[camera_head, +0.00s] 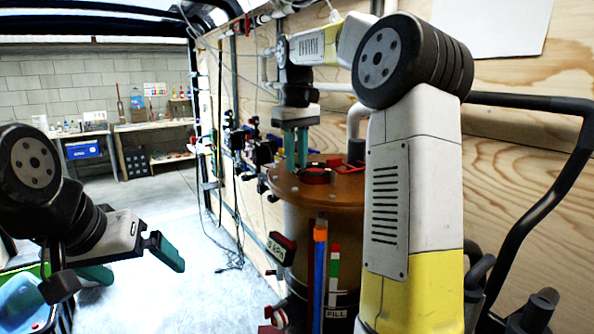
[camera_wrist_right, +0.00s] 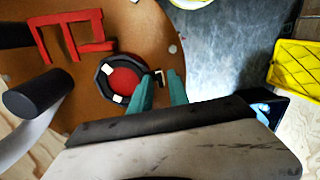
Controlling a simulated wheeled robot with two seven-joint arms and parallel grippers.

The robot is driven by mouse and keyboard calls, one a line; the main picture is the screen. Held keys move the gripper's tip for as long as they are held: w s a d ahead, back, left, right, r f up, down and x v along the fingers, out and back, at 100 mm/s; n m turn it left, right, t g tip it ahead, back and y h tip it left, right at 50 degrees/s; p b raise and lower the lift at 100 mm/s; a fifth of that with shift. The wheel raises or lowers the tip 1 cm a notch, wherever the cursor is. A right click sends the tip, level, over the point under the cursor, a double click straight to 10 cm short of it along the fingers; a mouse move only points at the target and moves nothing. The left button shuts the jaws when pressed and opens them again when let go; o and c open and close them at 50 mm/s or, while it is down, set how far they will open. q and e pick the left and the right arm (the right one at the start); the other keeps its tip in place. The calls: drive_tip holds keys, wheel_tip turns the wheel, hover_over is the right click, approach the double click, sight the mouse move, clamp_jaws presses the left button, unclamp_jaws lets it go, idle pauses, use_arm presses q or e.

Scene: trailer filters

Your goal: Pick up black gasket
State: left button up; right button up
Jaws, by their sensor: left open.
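The black gasket appears to be the dark ring (camera_wrist_right: 101,84) around a red disc (camera_wrist_right: 125,78) on the brown tank lid (camera_wrist_right: 75,110) in the right wrist view. It has white patches. In the head view, the red disc (camera_head: 315,176) shows on the lid, just below my right gripper. My right gripper (camera_head: 297,148) points down above the lid. Its teal fingers (camera_wrist_right: 161,76) are apart, beside the ring's right edge, with a small black-and-white piece visible between their tips. I cannot tell whether they touch the ring. My left gripper (camera_head: 130,264) is open and empty at the left, far from the tank.
A red bracket (camera_wrist_right: 82,19) and a dark cylinder (camera_wrist_right: 38,90) stand on the lid. A yellow crate (camera_wrist_right: 298,68) is at the right wrist view's right edge. Pipes and valves (camera_head: 262,150) line the plywood wall behind the tank. The floor (camera_head: 170,195) between my arms is open.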

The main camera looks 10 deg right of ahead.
clamp_jaws()
